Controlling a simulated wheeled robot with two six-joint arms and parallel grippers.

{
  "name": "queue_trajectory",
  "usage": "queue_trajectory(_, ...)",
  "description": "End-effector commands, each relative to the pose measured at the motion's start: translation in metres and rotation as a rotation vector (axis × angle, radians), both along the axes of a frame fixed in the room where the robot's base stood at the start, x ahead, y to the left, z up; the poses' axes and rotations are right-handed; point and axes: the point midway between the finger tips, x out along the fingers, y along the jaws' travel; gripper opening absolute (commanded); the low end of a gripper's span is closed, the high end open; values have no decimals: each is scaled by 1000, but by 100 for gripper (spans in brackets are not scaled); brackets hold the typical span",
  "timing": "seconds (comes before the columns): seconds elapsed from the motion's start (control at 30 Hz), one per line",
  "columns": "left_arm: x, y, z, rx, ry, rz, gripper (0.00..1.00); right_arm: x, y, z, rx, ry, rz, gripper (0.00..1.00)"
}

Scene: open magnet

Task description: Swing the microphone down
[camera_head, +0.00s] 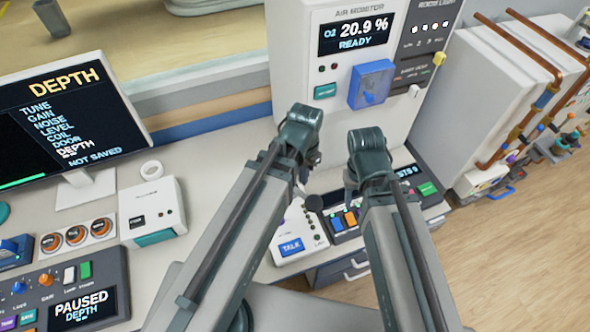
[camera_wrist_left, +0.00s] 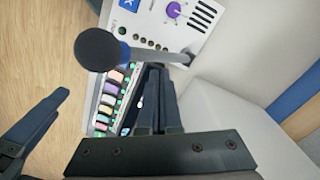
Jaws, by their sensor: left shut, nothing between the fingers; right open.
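The microphone has a round black foam head (camera_wrist_left: 97,49), a blue collar and a grey stem that reaches to the white intercom unit (camera_wrist_left: 188,22) in the left wrist view. In the head view its dark head (camera_head: 314,203) shows between my arms, above the intercom with the blue TALK button (camera_head: 291,246). My left gripper (camera_wrist_left: 156,78) is shut and empty, its fingertips just beside the stem in the picture; I cannot tell whether they touch. My right gripper (camera_wrist_left: 38,125) is open, apart from the microphone. In the head view both grippers are mostly hidden behind my arms.
A panel of coloured buttons (camera_head: 346,220) lies beside the intercom. The tall air monitor cabinet (camera_head: 310,60) stands behind. A DEPTH screen (camera_head: 70,120), a white box (camera_head: 152,210) and a control console (camera_head: 60,290) occupy the left of the desk. Open floor lies at right.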

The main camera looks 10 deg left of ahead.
Motion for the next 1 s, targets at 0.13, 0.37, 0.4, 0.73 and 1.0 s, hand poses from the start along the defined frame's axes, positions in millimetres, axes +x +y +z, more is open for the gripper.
queue_trajectory(0.13, 0, 0, 20, 0, 0, 0, 0, 0, 0, 20, 0, 0, 0, 50)
queue_trajectory(0.37, 0, 0, 42, 0, 0, 0, 0, 0, 0, 42, 1, 0, -3, 50)
queue_trajectory(0.4, 0, 0, 46, 0, 0, 0, 0, 0, 0, 46, 1, 0, -4, 50)
queue_trajectory(0.73, 0, 0, 77, 0, 0, 0, 0, 0, 0, 77, 2, -1, -11, 50)
queue_trajectory(1.0, 0, 0, 84, 0, 0, 0, 0, 0, 0, 84, 2, -1, -14, 50)
